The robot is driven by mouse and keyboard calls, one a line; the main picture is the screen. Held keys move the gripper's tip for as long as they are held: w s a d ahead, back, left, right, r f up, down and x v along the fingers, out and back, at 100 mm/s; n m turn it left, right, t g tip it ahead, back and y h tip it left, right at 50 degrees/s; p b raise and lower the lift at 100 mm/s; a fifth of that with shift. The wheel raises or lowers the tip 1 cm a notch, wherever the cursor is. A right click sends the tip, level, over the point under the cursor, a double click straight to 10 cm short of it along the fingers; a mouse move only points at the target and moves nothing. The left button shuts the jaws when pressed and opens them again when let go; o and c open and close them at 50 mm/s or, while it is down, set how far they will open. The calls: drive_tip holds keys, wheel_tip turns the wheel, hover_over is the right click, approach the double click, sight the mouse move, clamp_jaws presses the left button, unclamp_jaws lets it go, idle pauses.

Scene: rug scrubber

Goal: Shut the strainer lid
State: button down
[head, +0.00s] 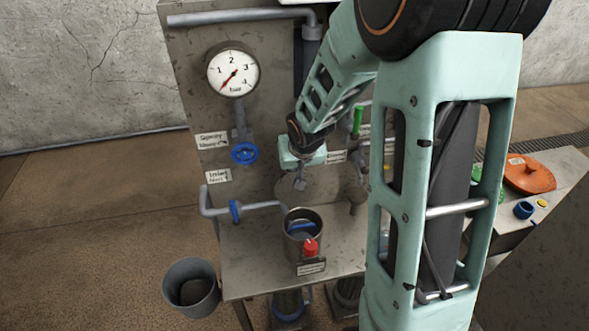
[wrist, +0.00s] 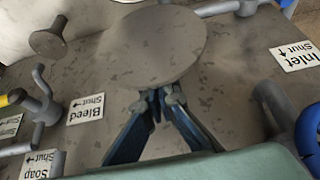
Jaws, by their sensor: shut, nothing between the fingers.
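The strainer is a grey metal pot (head: 303,241) on the bench, open at the top, with something blue inside. Its lid seems to be the round grey disc (head: 289,180) raised behind the pot, clear of the opening. The disc fills the upper middle of the wrist view (wrist: 150,45). My gripper (head: 300,184) is shut and empty, above the pot and in front of the disc. In the wrist view, the closed fingertips (wrist: 160,96) overlap the disc's lower edge; I cannot tell whether they touch it. The disc's hinge is not clearly visible.
A red knob (head: 310,247) sits at the pot's front. A pipe with a blue valve (head: 235,211) runs in from the left. A gauge (head: 233,72) and blue handwheel (head: 244,153) are on the back panel. A bucket (head: 191,288) stands on the floor at left.

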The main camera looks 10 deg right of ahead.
drive_tip(key=shift+s, duration=0.1)
drive_tip(key=shift+s+f+b, duration=0.3)
drive_tip(key=shift+s, duration=0.6)
drive_tip(key=shift+s+f+b, duration=0.25)
drive_tip(key=shift+s+b, duration=0.05)
drive_tip(key=shift+s, duration=0.65)
drive_tip(key=shift+s+f+b, duration=0.3)
drive_tip(key=shift+s, duration=0.6)
drive_tip(key=shift+s+r, duration=0.15)
drive_tip(key=shift+s, duration=0.1)
drive_tip(key=s+f+b, duration=0.5)
drive_tip(key=shift+f, duration=0.15)
drive_tip(key=shift+s, duration=0.1)
wheel_tip(320, 180, up, 10)
drive_tip(key=s+p, duration=0.1)
drive_tip(key=p, duration=0.4)
drive_tip(key=shift+f, duration=0.15)
